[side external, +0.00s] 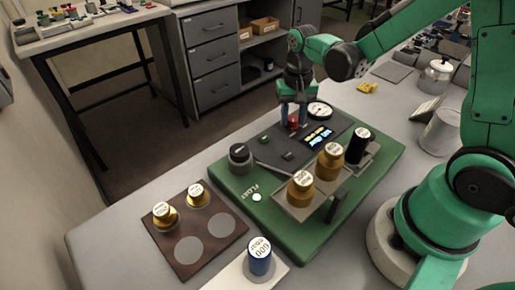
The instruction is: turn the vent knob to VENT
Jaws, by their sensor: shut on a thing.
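A red knob (293,124), apparently the vent knob, stands at the back of the green panel (262,230). A round white dial gauge (319,110) sits just right of the gripper. A small lit display (318,135) is in front of it.
A dark cylinder (240,157) stands on the panel's left. A brown board (187,262) with two brass weights and a blue cylinder (260,256) stand in front. A pot (437,76) is at right.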

